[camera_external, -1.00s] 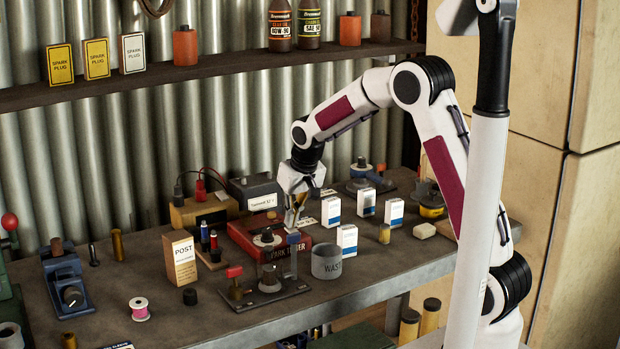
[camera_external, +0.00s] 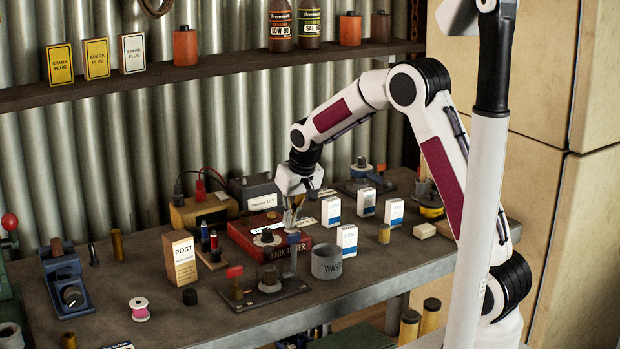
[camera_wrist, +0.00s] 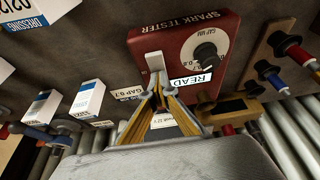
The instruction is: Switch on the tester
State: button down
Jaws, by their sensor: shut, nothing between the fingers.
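The spark tester is a red box (camera_external: 247,239) on the bench, with a black knob (camera_wrist: 205,53), a "GAP" scale and a white "READ" label (camera_wrist: 190,80) on its top in the wrist view. A pale upright tab (camera_wrist: 155,63) stands by the tester's edge, just beyond my fingertips; I cannot tell whether they touch. My gripper (camera_external: 292,212) is shut and empty, pointing down over the tester's right side in the external view. Its yellowish fingers meet in the wrist view (camera_wrist: 157,92) and hide part of the tester's edge. I cannot tell the switch position.
Small white-and-blue boxes (camera_external: 347,241) stand right of the tester. A grey waste cup (camera_external: 326,263) and a dark fixture (camera_external: 268,288) are in front. A battery (camera_external: 255,190) is behind, and a "POST" box (camera_external: 180,258) is left.

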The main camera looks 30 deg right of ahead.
jog(key=shift+s+f, duration=0.2)
jog(key=shift+s, duration=0.35)
jog(key=shift+s+f, duration=0.2)
jog(key=shift+s, duration=0.3)
jog(key=shift+r, duration=0.75)
jog(key=w+v, duration=0.1)
jog(key=v, duration=1.2)
jog(key=shift+w+r, duration=0.2)
jog(key=shift+r, duration=0.15)
jog(key=shift+r, duration=0.1)
jog(key=shift+w+r, duration=0.15)
jog(key=shift+r, duration=0.05)
